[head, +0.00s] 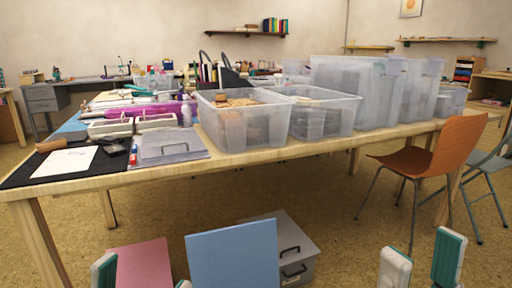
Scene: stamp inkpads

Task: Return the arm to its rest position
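My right gripper (421,262) is at the bottom right, in front of the table and over the floor. Its two white and teal fingers stand apart with nothing between them, so it is open. My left gripper (143,280) is at the bottom left, mostly cut off by the frame edge. One finger shows clearly and a small tip of the other shows well to its right, so it looks open. Neither gripper touches the table. No stamp or inkpad can be told for sure at this distance.
The wooden table (240,160) holds a black mat with white paper (65,162), a grey case (168,147) and clear bins (245,121). A blue panel (233,258), a pink panel (140,266) and a grey box (294,246) are low in front. An orange chair (445,150) stands right.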

